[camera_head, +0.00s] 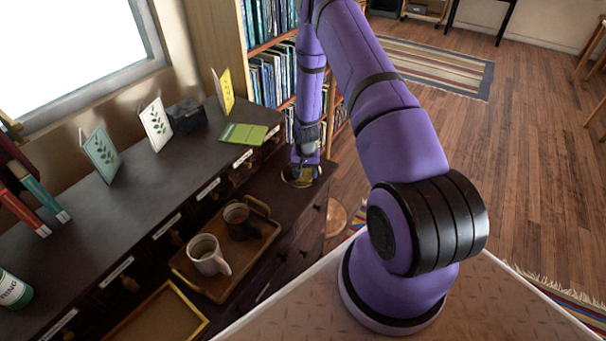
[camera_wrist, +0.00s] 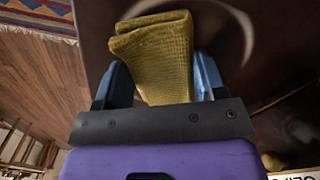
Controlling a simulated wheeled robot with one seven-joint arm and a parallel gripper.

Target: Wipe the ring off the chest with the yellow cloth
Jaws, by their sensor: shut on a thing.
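My gripper (camera_wrist: 160,76) is shut on the folded yellow cloth (camera_wrist: 152,48), which sticks out past both blue-grey fingers in the wrist view. In the head view my gripper (camera_head: 301,172) points down at the far right end of the dark chest (camera_head: 284,218), at its top. A pale curved ring mark (camera_wrist: 248,32) shows on the dark top in the wrist view. Part of the ring is hidden behind the cloth. The cloth lies over or just above the ring's left part; I cannot tell if it touches the top.
A wooden tray (camera_head: 187,268) with a white mug (camera_head: 207,256) and a dark mug (camera_head: 238,220) stands on the chest left of my gripper. An empty tray (camera_head: 158,316) is nearer. A green book (camera_head: 243,134) and upright cards line the higher shelf. A bookcase (camera_head: 238,60) stands behind.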

